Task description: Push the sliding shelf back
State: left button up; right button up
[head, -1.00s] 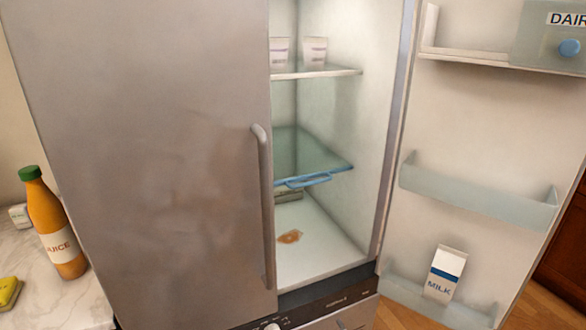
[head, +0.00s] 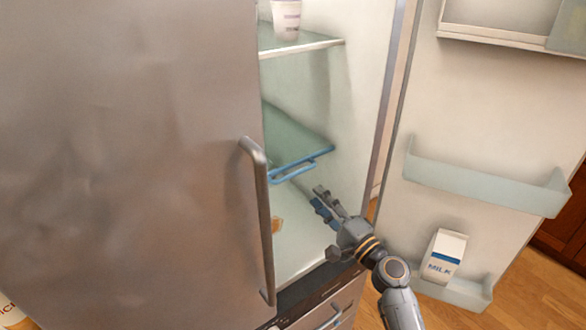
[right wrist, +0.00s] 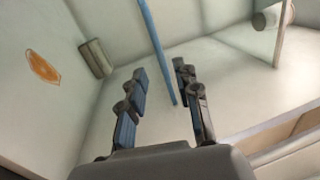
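The sliding shelf (head: 290,138) is a greenish glass pane with a blue front edge and blue handle (head: 300,168), at mid-height in the open fridge. Its front edge shows as a long blue bar in the right wrist view (right wrist: 155,45). My right gripper (head: 322,198) is at the fridge opening, just below and to the right of the handle. Its fingers (right wrist: 160,74) are apart, and the bar appears between them in the wrist view. I cannot tell whether they touch it. Nothing is held. My left gripper is out of view.
The closed left door (head: 140,150) with its handle (head: 258,215) hides part of the interior. The open right door holds a milk carton (head: 444,255) in its lower bin. An upper shelf (head: 300,46) carries a cup (head: 287,18). An orange stain (right wrist: 43,68) marks a fridge surface.

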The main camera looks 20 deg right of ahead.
aim_at(295, 173)
jog(key=p+x, duration=0.2)
jog(key=x, duration=0.9)
jog(key=shift+f, duration=0.15)
